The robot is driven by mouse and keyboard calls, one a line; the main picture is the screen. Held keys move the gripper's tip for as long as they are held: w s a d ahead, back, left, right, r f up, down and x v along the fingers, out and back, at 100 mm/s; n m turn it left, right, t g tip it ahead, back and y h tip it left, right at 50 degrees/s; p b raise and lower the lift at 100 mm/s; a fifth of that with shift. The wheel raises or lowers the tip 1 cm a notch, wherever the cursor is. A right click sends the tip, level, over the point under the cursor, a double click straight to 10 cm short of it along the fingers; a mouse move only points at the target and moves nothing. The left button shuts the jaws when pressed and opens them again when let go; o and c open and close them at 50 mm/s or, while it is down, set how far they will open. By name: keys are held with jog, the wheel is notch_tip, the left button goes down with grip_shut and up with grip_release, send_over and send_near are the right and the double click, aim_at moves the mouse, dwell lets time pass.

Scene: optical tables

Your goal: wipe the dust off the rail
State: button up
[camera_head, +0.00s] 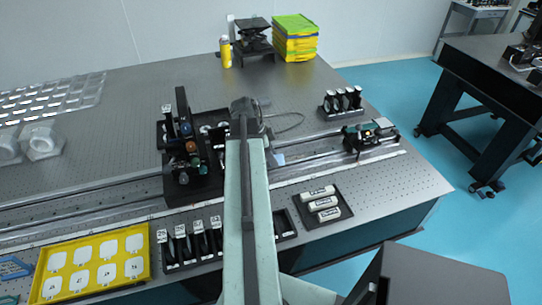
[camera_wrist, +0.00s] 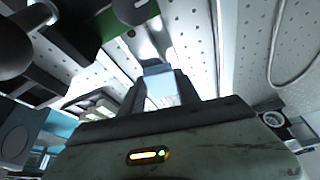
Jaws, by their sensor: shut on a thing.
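The rail (camera_head: 320,153) runs across the optical table from the left edge to the right side in the head view, with a carriage of optics on its left part. Dust on it is too fine to make out. My gripper (camera_wrist: 160,78) shows in the wrist view, shut on a pale blue and white wipe (camera_wrist: 162,92) between its two dark fingers. In the head view my arm hides the gripper. A pale blue patch, probably the wipe, shows just right of the arm (camera_head: 277,159), close to the rail's back side. Contact with the rail cannot be told.
Optics mounts (camera_head: 190,150) stand on the rail just left of my arm; a smaller green-and-black unit (camera_head: 370,138) stands at its right end. A black tray (camera_head: 322,206) of white cylinders lies in front. A yellow tray (camera_head: 95,265) is front left. A cable loops behind the rail.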

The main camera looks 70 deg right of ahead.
aim_at(307, 154)
jog(key=shift+s+d, duration=1)
jog(key=shift+s, duration=0.25)
jog(key=shift+s+d, duration=0.95)
jog(key=shift+s, duration=0.25)
jog(key=shift+s, duration=0.1)
jog(key=shift+s+d, duration=1.1)
jog(key=shift+s, duration=0.15)
jog(key=shift+d, duration=0.1)
jog(key=shift+s+d, duration=0.45)
jog(key=shift+s, duration=0.2)
jog(key=shift+s+d, duration=0.45)
jog(key=shift+s, duration=0.15)
grip_shut()
jog(key=shift+d, duration=0.1)
